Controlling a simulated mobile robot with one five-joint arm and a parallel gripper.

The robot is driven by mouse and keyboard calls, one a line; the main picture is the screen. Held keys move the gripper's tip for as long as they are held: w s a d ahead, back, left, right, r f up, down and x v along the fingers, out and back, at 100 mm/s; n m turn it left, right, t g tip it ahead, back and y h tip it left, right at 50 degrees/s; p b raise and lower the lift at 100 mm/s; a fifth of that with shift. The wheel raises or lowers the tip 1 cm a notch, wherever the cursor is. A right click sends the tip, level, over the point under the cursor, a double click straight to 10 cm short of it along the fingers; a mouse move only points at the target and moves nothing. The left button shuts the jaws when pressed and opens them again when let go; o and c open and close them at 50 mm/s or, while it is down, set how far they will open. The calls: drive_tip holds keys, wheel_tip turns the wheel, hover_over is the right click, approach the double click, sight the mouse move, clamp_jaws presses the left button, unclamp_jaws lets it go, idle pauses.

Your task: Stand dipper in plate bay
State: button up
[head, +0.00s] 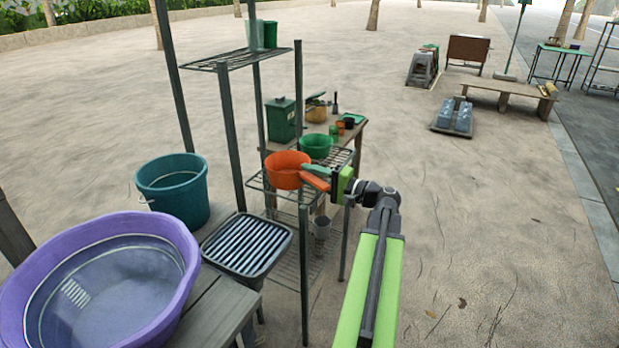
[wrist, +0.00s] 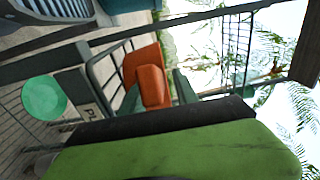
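The orange dipper (head: 284,170) is at the middle wire shelf (head: 256,181) of the dark metal rack, its handle pointing right to my gripper (head: 318,176). In the wrist view the dipper (wrist: 150,82) has its handle between my two dark green fingers (wrist: 157,92), which look close against both sides. I cannot tell whether its underside touches the shelf. The bay's inside is partly hidden by the dipper and gripper.
A green bowl (head: 316,146) is close behind the dipper; it also shows in the wrist view (wrist: 44,97). Rack posts (head: 304,275) stand close by. A purple basin (head: 175,225), teal bucket (head: 172,185) and dark slatted tray (head: 247,246) are at left. Open ground lies right.

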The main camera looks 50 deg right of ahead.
drive_tip(key=shift+r, duration=0.3)
drive_tip(key=v, duration=1.2)
drive_tip(key=shift+f, duration=0.2)
